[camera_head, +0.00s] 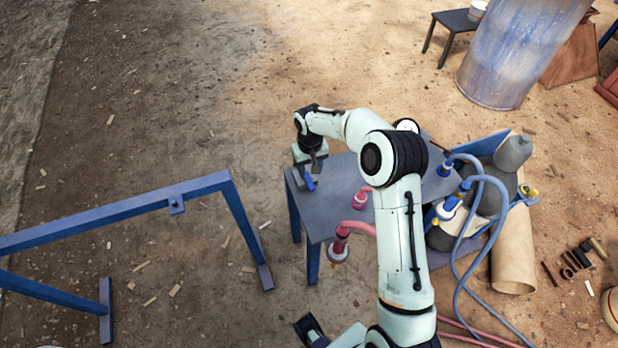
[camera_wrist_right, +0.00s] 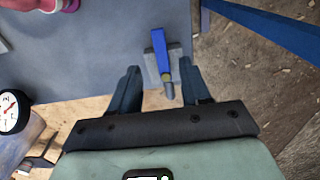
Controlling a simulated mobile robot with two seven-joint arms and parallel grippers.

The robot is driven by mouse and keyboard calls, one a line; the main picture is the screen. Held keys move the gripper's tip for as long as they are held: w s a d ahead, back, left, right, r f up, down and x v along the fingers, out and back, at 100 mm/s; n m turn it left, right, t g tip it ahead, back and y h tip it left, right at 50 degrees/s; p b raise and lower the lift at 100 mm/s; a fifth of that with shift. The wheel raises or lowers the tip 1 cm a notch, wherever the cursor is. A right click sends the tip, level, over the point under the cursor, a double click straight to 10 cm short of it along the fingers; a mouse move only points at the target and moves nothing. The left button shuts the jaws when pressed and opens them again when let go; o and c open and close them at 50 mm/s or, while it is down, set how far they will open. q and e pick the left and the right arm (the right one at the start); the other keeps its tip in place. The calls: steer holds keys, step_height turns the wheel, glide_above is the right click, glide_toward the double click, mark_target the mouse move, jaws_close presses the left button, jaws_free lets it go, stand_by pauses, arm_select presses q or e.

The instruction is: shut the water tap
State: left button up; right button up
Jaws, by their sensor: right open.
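The water tap shows in the right wrist view as a blue lever (camera_wrist_right: 158,45) with a yellowish pivot and a short grey stub below it. A grey block lies behind the lever, at the table's edge. In the head view the blue lever (camera_head: 310,183) shows at the left end of the grey table. My right gripper (camera_head: 311,168) is open over the tap. In the wrist view its two fingers (camera_wrist_right: 160,80) stand on either side of the stub, with gaps. A dark part of what looks like my left gripper (camera_head: 311,328) shows at the bottom edge; its jaws are unclear.
A gauge (camera_wrist_right: 12,110) shows in the wrist view. A blue frame (camera_head: 130,207) stands left, with bare ground between. A large drum (camera_head: 515,50) stands at the back right.

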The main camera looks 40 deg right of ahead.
mark_target(310, 182)
step_height(310, 182, down, 6)
steer(key=shift+w+f, duration=0.1)
steer(key=shift+f, duration=0.05)
steer(key=shift+c, duration=0.3)
jaws_close()
